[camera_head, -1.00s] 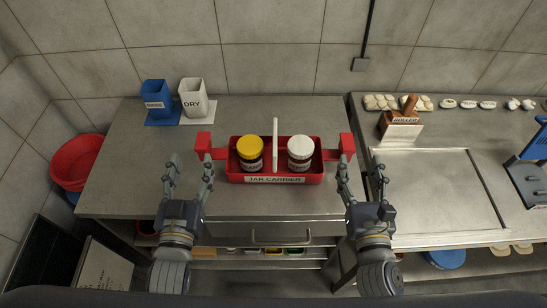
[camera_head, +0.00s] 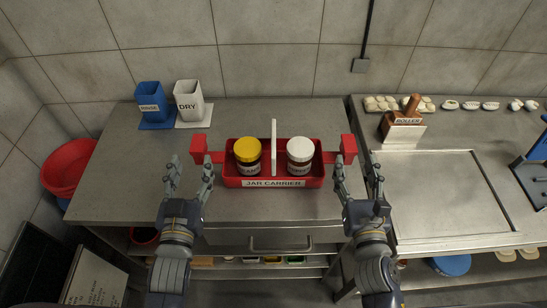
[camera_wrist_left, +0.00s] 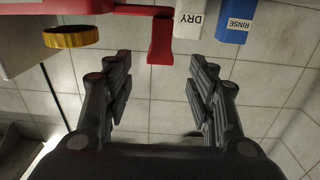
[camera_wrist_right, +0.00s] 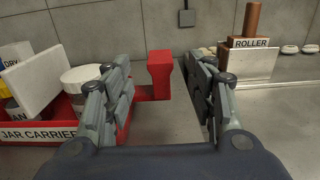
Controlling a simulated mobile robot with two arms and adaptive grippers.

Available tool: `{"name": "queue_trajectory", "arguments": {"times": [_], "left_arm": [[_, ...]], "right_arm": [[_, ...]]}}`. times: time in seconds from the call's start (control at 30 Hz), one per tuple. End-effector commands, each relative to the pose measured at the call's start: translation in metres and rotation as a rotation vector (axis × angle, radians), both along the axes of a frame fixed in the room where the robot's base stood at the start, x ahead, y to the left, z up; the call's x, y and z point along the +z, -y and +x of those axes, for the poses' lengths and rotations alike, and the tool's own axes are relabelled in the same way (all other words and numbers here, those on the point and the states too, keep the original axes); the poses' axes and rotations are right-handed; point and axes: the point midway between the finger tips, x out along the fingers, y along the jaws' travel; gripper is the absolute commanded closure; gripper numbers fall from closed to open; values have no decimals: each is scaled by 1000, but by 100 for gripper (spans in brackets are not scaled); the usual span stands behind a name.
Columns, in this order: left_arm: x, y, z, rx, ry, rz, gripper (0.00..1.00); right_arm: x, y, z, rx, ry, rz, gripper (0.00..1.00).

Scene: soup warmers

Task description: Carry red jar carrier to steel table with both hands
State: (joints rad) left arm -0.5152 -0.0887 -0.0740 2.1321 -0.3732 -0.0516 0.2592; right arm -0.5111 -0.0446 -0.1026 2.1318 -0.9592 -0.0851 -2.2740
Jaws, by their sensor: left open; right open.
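The red jar carrier (camera_head: 232,181) sits upright on a steel table top (camera_head: 110,192), with a red handle at each end. It holds a yellow-lidded jar (camera_head: 247,153) and a white-lidded jar (camera_head: 300,152), with a white divider (camera_head: 274,140) between them. My left gripper (camera_head: 190,168) is open and empty, just in front of the left handle (camera_wrist_left: 160,42). My right gripper (camera_head: 357,172) is open and empty, just in front of the right handle (camera_head: 347,148). In the right wrist view the right handle (camera_wrist_right: 160,72) shows between the open fingers, beyond their tips.
Blue RINSE (camera_head: 150,100) and white DRY (camera_head: 188,100) containers stand at the back left. A second steel surface (camera_head: 440,190) adjoins on the right, with a ROLLER block (camera_head: 403,133) and bread-like pieces behind. A red bin (camera_head: 66,168) stands left of the table.

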Motion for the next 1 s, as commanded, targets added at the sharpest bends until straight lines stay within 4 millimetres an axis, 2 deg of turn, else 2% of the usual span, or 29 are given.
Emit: {"name": "queue_trajectory", "arguments": {"times": [0.3, 0.5, 0.93, 0.97, 1.0], "left_arm": [[1, 0, 52, -1, 3, 0, 48], [1, 0, 74, -1, 1, 1, 48], [0, 0, 81, 0, -1, 0, 48], [0, 0, 81, 0, -1, 0, 51], [0, 0, 81, 0, -1, 0, 60]], "right_arm": [[1, 0, 52, 1, 4, 0, 48], [0, 0, 74, 0, 1, 0, 48], [0, 0, 81, 0, 0, 0, 48], [0, 0, 81, 0, 0, 0, 51], [0, 0, 81, 0, 0, 0, 60]]}}
